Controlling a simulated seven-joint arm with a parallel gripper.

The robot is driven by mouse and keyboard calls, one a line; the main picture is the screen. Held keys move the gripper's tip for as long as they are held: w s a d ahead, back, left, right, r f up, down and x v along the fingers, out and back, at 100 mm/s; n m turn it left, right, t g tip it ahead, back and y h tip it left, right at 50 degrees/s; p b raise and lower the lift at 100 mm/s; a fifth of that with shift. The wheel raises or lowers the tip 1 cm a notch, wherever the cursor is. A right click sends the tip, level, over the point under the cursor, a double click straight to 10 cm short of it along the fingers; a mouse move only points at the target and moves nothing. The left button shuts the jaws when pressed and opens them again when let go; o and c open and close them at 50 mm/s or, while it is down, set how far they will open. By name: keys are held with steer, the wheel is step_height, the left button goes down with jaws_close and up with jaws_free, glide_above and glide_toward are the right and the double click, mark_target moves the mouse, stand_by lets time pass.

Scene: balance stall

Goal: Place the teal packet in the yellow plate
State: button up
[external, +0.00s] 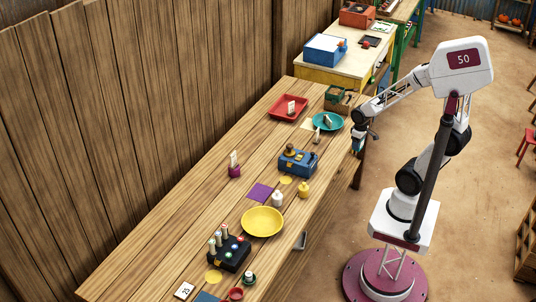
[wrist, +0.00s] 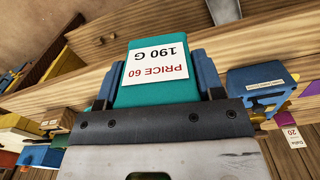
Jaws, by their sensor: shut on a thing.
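The teal packet (wrist: 152,95) has a white label reading "PRICE 60 190 G" in the wrist view. My gripper (wrist: 158,76) is shut on it, with a blue finger on each side. In the external view my gripper (external: 358,146) hangs near the table's right edge, just right of the teal plate; the packet is too small there to make out clearly. The yellow plate (external: 262,221) lies on the near half of the table, well left of and nearer than my gripper. It looks empty.
A blue balance scale (external: 297,163) stands between my gripper and the yellow plate. White and yellow weights (external: 304,189) stand close behind the plate. A black block with pegs (external: 229,252) is in front of it. A teal plate (external: 328,121) and red tray (external: 288,107) lie farther back.

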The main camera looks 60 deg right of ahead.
steer(key=w+a+r+n, duration=0.1)
steer(key=w+a+n, duration=0.2)
steer(key=w+a, duration=0.6)
steer(key=w+a+n, duration=0.3)
steer(key=w+a, duration=0.2)
steer(key=a, duration=0.9)
steer(key=s+a+f+n, duration=0.15)
steer(key=a+n, duration=0.35)
steer(key=a, duration=2.4)
step_height(320, 180, down, 5)
steer(key=shift+s+r, duration=0.1)
steer(key=shift+r, duration=0.1)
steer(key=shift+a, duration=0.1)
glide_above(262, 225)
steer(key=shift+s+f, duration=0.15)
steer(key=shift+f, duration=0.55)
steer(key=shift+f, duration=0.1)
